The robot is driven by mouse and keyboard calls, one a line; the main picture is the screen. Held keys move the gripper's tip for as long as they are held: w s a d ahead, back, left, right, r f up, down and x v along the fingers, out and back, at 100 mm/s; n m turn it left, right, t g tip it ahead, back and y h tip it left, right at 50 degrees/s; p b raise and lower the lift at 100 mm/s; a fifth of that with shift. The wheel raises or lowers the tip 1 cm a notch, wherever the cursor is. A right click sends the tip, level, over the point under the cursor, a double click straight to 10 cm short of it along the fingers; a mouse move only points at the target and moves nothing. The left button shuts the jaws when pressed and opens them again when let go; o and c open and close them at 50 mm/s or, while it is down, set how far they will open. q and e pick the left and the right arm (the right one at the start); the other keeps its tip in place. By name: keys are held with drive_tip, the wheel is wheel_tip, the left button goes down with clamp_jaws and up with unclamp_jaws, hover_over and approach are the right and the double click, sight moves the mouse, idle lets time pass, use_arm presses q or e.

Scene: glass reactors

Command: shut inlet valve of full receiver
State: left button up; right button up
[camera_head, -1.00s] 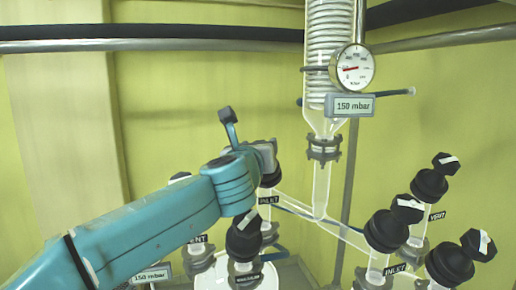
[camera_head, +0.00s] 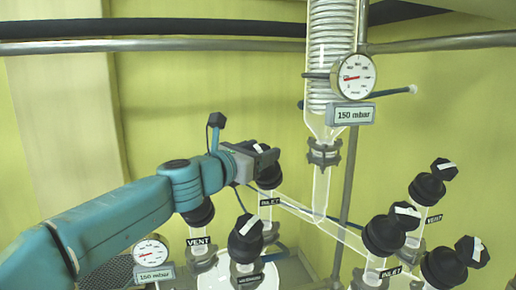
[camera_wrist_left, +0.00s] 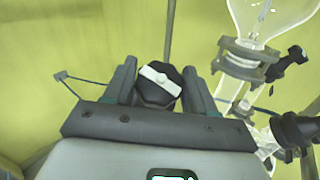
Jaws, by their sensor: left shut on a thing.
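My left gripper (camera_head: 266,157) is at the black knob of the left INLET valve (camera_head: 268,178), among the left group of valves. In the left wrist view the knob (camera_wrist_left: 158,86), black with a white bar across its top, sits between the two dark fingers (camera_wrist_left: 160,88). The gripper is shut on this knob. The white bar runs roughly from finger to finger, slightly tilted. In the head view the gripper hides the top of the knob; its INLET label (camera_head: 269,202) shows below. My right gripper is in neither view.
A left VENT valve (camera_head: 198,213) and another black-knobbed valve (camera_head: 245,240) stand close by. The right group has an INLET valve (camera_head: 384,236) and a VENT valve (camera_head: 427,188). A glass condenser (camera_head: 331,60) with a 150 mbar gauge (camera_head: 353,76) hangs above.

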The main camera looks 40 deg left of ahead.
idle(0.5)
use_arm(q)
drive_tip(key=o, duration=0.9)
drive_tip(key=shift+w, duration=0.1)
drive_tip(key=shift+o, duration=0.4)
drive_tip(key=shift+w+f, duration=0.15)
drive_tip(key=shift+w, duration=0.15)
drive_tip(key=shift+s, duration=0.3)
drive_tip(key=s+a+b, duration=0.1)
drive_tip(key=s, duration=1.5)
drive_tip(key=shift+b, duration=0.4)
